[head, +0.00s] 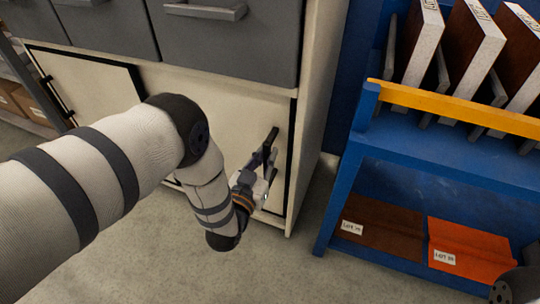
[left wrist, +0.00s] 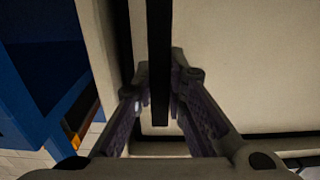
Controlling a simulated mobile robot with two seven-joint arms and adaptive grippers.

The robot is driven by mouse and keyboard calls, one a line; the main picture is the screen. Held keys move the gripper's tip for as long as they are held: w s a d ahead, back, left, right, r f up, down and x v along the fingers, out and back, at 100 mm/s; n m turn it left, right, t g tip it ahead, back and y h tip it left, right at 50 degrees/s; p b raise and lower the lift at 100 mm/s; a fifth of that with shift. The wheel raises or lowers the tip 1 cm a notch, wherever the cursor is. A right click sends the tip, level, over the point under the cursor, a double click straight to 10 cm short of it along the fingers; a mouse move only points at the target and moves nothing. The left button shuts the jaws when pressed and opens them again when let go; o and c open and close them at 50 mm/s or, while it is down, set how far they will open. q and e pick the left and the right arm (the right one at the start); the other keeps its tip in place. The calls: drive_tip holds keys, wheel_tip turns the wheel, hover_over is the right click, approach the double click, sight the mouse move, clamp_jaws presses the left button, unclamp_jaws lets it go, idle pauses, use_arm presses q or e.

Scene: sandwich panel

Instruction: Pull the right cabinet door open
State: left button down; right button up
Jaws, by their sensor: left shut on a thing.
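The right cabinet door (head: 240,116) is a cream panel below the grey drawers, partly hidden behind my left arm. A dark line runs down its right edge; I cannot tell whether it stands slightly ajar. Its black upright bar handle (head: 271,139) is near that edge. My left gripper (head: 262,168) is shut on the handle. In the left wrist view the handle (left wrist: 159,50) runs down between the two fingers of the left gripper (left wrist: 158,92). My right gripper is not in view.
The left cabinet door (head: 90,85) has its own black handle (head: 56,95). Grey drawers (head: 228,40) are above. A blue rack (head: 350,165) with upright panels and a lower shelf holding brown and orange sheets stands to the right. Bare floor (head: 270,270) lies in front.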

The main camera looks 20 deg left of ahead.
use_arm(q)
drive_tip(key=w+a+b, duration=0.1)
drive_tip(key=a+b, duration=0.4)
drive_tip(key=a, duration=2.9)
drive_tip(key=shift+a, duration=0.35)
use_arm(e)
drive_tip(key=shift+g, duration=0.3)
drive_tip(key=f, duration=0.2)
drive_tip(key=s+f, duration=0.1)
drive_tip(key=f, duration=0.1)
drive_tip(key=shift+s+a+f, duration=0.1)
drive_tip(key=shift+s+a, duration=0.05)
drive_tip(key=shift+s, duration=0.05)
use_arm(q)
drive_tip(key=c, duration=1.6)
unclamp_jaws()
drive_tip(key=s, duration=1.2)
drive_tip(key=shift+a, duration=0.2)
